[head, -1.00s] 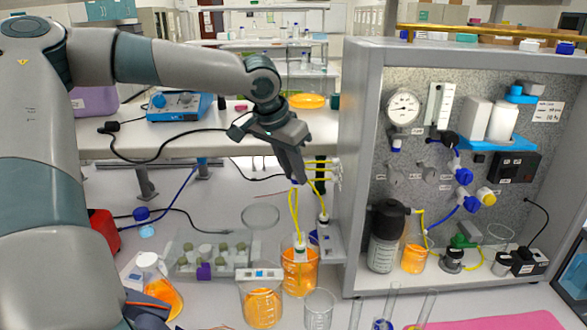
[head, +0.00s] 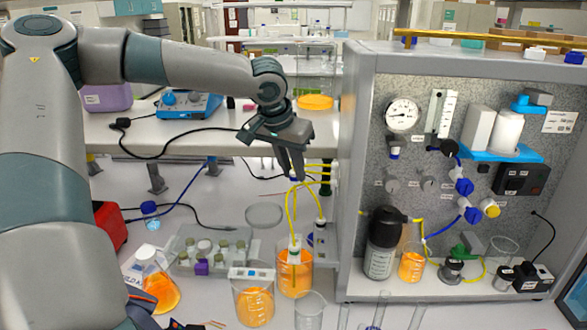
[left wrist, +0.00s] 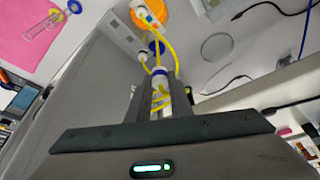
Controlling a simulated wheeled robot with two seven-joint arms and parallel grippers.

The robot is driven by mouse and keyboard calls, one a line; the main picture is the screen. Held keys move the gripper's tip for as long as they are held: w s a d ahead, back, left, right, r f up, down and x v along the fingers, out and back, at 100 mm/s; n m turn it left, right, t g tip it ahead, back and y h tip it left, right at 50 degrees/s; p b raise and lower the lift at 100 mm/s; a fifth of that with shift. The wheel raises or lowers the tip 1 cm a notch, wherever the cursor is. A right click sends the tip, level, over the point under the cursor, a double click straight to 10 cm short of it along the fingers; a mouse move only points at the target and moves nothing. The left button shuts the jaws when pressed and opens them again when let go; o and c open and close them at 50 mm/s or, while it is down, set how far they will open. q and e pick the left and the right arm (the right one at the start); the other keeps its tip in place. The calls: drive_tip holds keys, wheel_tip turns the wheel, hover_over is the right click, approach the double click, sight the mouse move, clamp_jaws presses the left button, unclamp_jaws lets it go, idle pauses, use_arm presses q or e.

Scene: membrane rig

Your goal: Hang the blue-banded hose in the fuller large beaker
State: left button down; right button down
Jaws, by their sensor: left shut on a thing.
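My left gripper (head: 297,177) is shut on a white hose fitting with a blue band (left wrist: 160,76), held high above the beakers. Yellow tubing curves from it toward the cabinet's side. Below it, the rear large beaker (head: 295,278) holds orange liquid, and another white hose fitting (head: 295,243) on yellow tubing hangs inside it. The front large beaker (head: 254,303) also holds orange liquid, with a lower level. A third white fitting (head: 320,225) stands beside the cabinet. The right gripper cannot be made out.
The grey cabinet (head: 357,180) stands close to the right of the held hose. An empty beaker (head: 310,312) is in front, a vial rack (head: 185,268) and an orange flask (head: 158,287) to the left. A clear round dish (head: 264,215) lies behind the beakers.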

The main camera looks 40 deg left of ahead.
sight(295, 192)
use_arm(q)
drive_tip(key=shift+d+f, duration=0.1)
drive_tip(key=shift+f, duration=0.1)
drive_tip(key=shift+f+b, duration=0.15)
drive_tip(key=shift+b, duration=0.15)
drive_tip(key=shift+f+b, duration=2.35)
drive_tip(key=shift+f, duration=0.1)
